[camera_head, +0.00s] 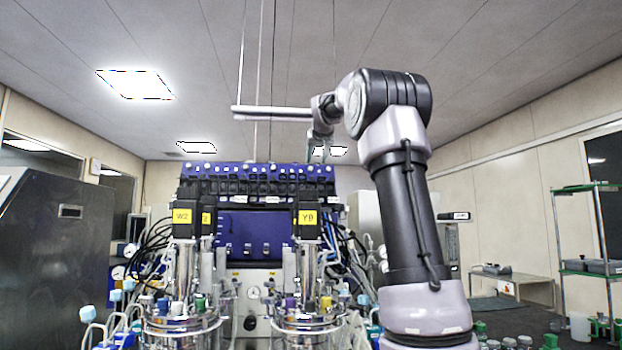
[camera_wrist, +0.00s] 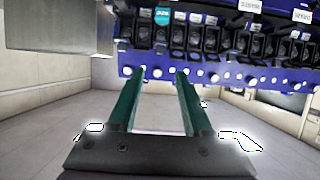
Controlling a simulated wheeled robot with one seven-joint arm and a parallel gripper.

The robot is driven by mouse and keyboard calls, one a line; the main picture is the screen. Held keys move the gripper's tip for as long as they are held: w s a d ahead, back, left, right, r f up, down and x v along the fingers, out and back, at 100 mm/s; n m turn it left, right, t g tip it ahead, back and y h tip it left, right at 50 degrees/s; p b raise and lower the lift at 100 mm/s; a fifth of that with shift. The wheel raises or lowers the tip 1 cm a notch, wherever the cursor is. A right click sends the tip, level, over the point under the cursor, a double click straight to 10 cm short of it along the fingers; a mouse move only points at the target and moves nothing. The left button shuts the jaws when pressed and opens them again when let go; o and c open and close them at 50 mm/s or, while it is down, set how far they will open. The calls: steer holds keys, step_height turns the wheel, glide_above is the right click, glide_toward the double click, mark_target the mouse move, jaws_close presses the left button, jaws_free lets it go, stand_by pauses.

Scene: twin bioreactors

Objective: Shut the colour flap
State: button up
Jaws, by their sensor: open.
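A blue twin-bioreactor cabinet stands ahead in the head view. Along its top runs a blue strip with pale knobs (camera_head: 255,170) above a row of black modules. A blue panel (camera_head: 240,229) sits lower on its front. I cannot tell which blue part is the colour flap, or how far it stands open. My gripper (camera_head: 319,153) is above the right end of the top strip, fingers pointing down. In the wrist view its two green fingers (camera_wrist: 161,72) are apart with nothing between them. The knobbed strip (camera_wrist: 218,77) lies just beyond the fingertips; contact cannot be seen.
Two glass-and-metal vessels with yellow-labelled motors (camera_head: 183,217) stand before the cabinet, with tubes and cables around them. A dark metal unit (camera_head: 55,260) is at left, a green-framed rack (camera_head: 600,235) at right. Thin vertical lines hang above the cabinet.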

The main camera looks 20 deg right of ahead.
mark_target(313, 180)
steer(key=x, duration=1.1)
steer(key=shift+w+d+r, duration=0.15)
steer(key=shift+w+r, duration=0.05)
steer(key=shift+w, duration=0.15)
jaws_close()
